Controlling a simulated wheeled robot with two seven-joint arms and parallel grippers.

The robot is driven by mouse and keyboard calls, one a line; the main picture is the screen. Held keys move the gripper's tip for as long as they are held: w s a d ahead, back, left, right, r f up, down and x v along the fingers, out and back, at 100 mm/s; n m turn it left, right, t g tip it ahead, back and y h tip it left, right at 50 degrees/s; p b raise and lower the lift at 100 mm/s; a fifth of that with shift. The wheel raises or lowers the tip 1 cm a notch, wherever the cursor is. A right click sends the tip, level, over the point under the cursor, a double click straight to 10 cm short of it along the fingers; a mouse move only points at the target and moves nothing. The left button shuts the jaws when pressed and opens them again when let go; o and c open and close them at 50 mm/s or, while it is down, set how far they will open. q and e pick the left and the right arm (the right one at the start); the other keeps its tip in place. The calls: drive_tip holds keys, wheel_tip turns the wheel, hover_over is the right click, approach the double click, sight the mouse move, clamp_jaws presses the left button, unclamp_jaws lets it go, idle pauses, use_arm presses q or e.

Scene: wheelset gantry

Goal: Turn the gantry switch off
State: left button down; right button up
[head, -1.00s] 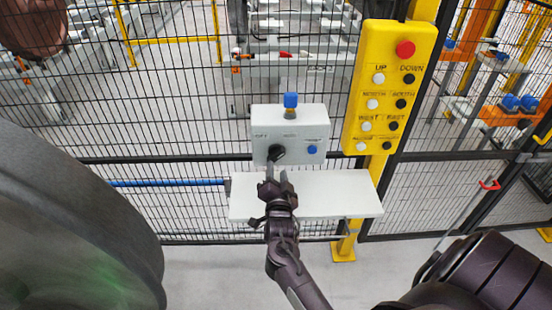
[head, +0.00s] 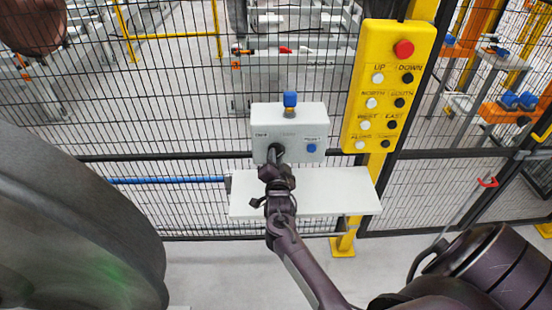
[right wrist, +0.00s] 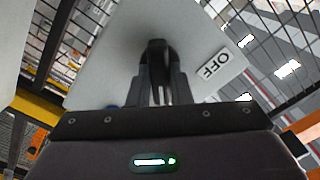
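The gantry switch is a black knob (head: 276,152) on the front of a light grey box (head: 258,122). My right gripper (head: 277,165) reaches up to it from below and hides part of it. In the right wrist view the knob (right wrist: 157,52) stands between the two dark fingers of the right gripper (right wrist: 158,84), which look closed in on its sides. An OFF label (right wrist: 215,64) is to the right of the knob there. The knob's exact angle is hard to read. My left gripper is not in view.
A blue-topped part (head: 290,100) stands on the box and a blue button (head: 311,148) is on its front. A white shelf (head: 335,190) juts out below. A yellow button panel (head: 391,70) hangs at right. Black mesh fence (head: 200,130) stands behind.

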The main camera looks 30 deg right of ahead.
clamp_jaws()
drive_tip(key=shift+n, duration=0.3)
drive_tip(key=n+p, duration=0.2)
drive_tip(key=n, duration=1.5)
drive_tip(key=shift+f+n, duration=0.1)
drive_tip(key=shift+n, duration=0.3)
drive_tip(key=o, duration=0.7)
unclamp_jaws()
